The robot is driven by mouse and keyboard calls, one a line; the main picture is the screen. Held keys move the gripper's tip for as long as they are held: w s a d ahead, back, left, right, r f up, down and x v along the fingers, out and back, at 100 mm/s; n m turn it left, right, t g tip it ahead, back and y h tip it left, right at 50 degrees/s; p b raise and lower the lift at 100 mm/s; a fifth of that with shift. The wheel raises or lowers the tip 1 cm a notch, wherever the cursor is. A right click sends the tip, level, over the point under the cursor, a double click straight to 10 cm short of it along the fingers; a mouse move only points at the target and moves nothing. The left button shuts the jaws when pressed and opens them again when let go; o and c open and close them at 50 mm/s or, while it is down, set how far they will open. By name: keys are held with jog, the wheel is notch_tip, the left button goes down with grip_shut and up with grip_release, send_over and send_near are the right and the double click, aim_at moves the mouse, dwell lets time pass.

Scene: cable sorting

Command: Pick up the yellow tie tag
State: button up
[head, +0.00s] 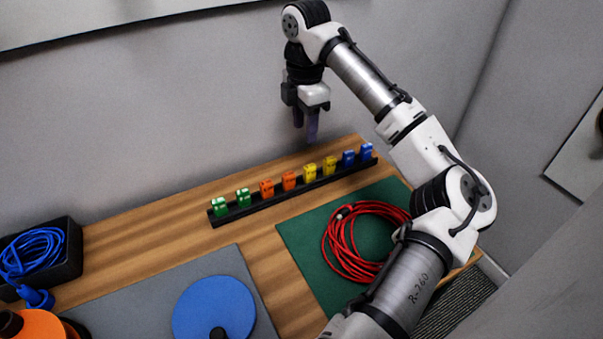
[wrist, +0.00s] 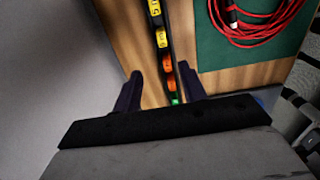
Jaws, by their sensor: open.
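Two yellow tie tags stand side by side in a black rail (head: 240,212): a left one (head: 310,169) and a right one (head: 329,165). In the wrist view, one yellow tag (wrist: 161,38) lies just beyond my fingertips and another (wrist: 154,8) is cut by the top edge. My gripper (head: 306,132) is open and empty, pointing down, above and behind the rail near the wall. In the wrist view my gripper's fingers (wrist: 160,71) are spread, with the rail's orange and green tags showing between them.
Two green (head: 243,197), two orange (head: 289,181) and two blue tags (head: 348,158) share the rail. A red cable (head: 343,258) lies on a green mat (head: 308,268). A blue disc (head: 200,300), a black bin (head: 68,268) with blue cable and an orange spool (head: 38,325) stand left.

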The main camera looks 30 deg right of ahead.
aim_at(310, 166)
notch_tip(310, 166, down, 8)
jog(key=shift+d+r, duration=0.1)
jog(key=f, duration=0.2)
jog(key=d+f, duration=0.1)
jog(key=f, duration=0.1)
jog(key=shift+s, duration=0.4)
jog(key=shift+f, duration=0.6)
grip_shut()
